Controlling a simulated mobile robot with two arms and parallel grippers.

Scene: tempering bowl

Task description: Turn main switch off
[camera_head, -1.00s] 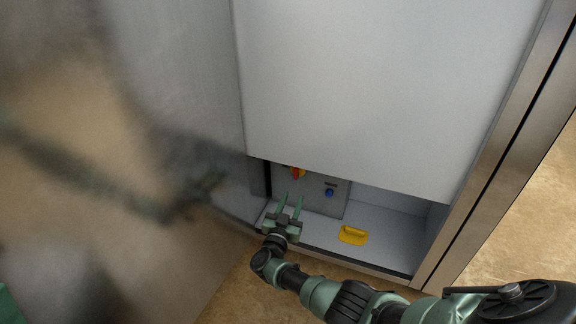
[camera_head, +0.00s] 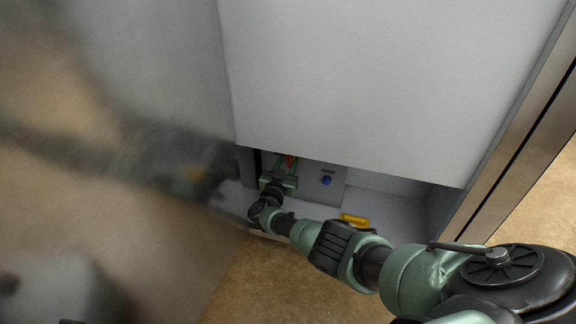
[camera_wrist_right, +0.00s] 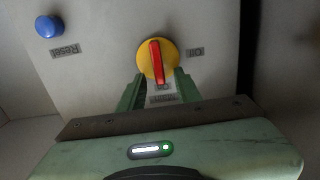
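The main switch is a yellow disc (camera_wrist_right: 150,60) with a red handle (camera_wrist_right: 155,62) on a grey panel inside the low cabinet opening. In the right wrist view the handle stands close to vertical in the picture. My left gripper is not in view.
A blue button (camera_head: 326,180) sits beside the switch on the same panel (camera_head: 335,190). A yellow object (camera_head: 354,220) lies on the cabinet floor. A large white panel (camera_head: 380,80) hangs above the opening. A reflective metal surface (camera_head: 110,150) fills the left side.

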